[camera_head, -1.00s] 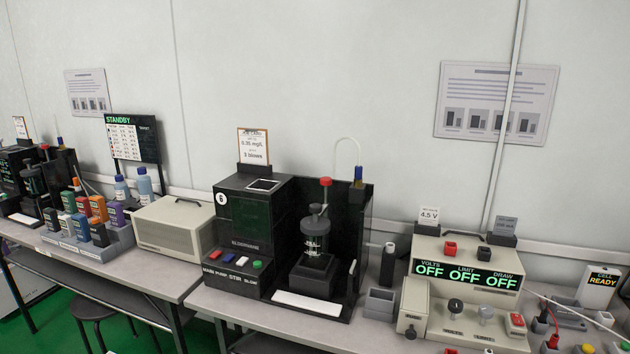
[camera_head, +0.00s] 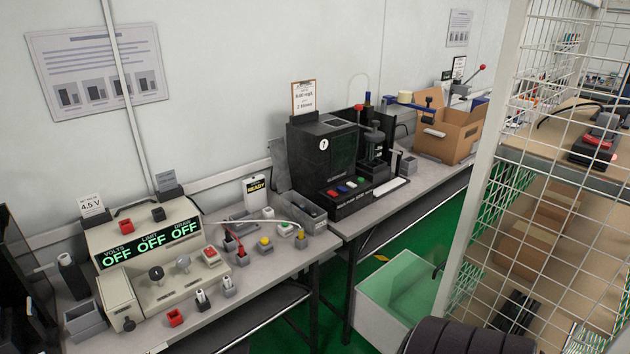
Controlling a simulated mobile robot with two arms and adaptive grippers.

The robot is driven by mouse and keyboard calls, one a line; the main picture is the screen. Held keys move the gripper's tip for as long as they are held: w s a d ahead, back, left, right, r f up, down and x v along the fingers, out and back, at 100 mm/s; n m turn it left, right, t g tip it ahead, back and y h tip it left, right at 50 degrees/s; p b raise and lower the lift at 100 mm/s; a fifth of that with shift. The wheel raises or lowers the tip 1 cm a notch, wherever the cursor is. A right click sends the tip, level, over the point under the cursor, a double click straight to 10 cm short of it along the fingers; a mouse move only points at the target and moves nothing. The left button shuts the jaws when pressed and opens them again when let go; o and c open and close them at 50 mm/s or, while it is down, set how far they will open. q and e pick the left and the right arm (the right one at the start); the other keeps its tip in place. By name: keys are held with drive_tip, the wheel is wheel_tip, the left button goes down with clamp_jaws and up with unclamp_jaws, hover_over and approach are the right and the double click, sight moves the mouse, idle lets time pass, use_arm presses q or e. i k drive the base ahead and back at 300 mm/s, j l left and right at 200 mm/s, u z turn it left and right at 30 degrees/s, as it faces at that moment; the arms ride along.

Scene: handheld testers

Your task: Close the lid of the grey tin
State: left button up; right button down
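A grey open-topped box (camera_head: 300,210) sits on the bench between the small-parts area and the black machine numbered 7. A grey slanted panel (camera_head: 280,163) rises behind it. This may be the grey tin with its lid raised, but I cannot tell for sure from here. Its inside is too small to make out. Neither of my grippers is in view.
A beige power supply (camera_head: 150,250) reading OFF stands on the left bench, with small switches and posts in front. The black machine (camera_head: 322,160) is right of the grey box. A cardboard box (camera_head: 448,135) stands farther along. A wire-mesh partition (camera_head: 540,150) and a translucent bin (camera_head: 395,300) are at right.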

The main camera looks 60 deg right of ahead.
sight(277, 147)
drive_tip(key=z, duration=1.65)
drive_tip(key=i, duration=0.1)
drive_tip(key=z, duration=0.05)
